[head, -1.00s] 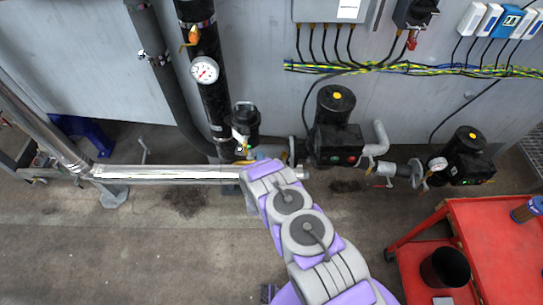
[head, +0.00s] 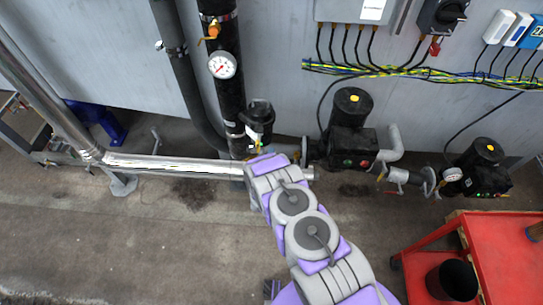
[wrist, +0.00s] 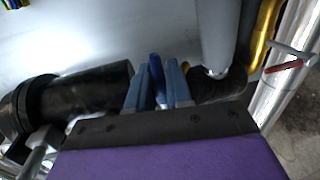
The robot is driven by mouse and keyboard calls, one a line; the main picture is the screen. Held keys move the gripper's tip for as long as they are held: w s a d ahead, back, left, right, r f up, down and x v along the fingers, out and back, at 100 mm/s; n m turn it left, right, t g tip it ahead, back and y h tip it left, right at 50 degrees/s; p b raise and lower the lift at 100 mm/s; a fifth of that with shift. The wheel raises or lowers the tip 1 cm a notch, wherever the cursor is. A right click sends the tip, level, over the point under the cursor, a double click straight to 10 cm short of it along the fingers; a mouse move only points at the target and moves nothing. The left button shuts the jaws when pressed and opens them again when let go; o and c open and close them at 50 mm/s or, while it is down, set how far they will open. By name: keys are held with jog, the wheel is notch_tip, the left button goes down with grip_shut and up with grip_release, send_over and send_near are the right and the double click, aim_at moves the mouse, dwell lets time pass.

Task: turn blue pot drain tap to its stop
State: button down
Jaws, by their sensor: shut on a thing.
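In the wrist view my gripper (wrist: 157,82) has its two blue-grey fingers close together on a slim blue lever, the drain tap (wrist: 155,66). The lever stands up between the fingertips, and its base is hidden. The black pot (wrist: 92,92) lies to the left of the fingers in the wrist view. In the head view the pot (head: 260,116) stands beside the tall black pipe, just above the end of my arm. My wrist hides the tap and fingertips there. How far the tap is turned cannot be told.
A silver pipe (head: 170,166) runs left of my arm. A tall black pipe (head: 222,95) carries a gauge (head: 222,65). A black pump (head: 350,130) stands to the right. A red cart (head: 495,250) is at lower right. The floor (head: 150,240) at lower left is clear.

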jog(key=c, duration=1.4)
grip_release()
jog(key=shift+a+f, duration=0.1)
jog(key=shift+a, duration=0.1)
jog(key=shift+o, duration=0.9)
jog(key=shift+a, duration=0.15)
jog(key=s+r+p, duration=0.1)
jog(key=s+r, duration=0.2)
jog(key=s, duration=1.4)
jog(key=shift+d+r+p, duration=0.15)
jog(key=shift+d+p, duration=0.1)
jog(key=shift+p, duration=0.1)
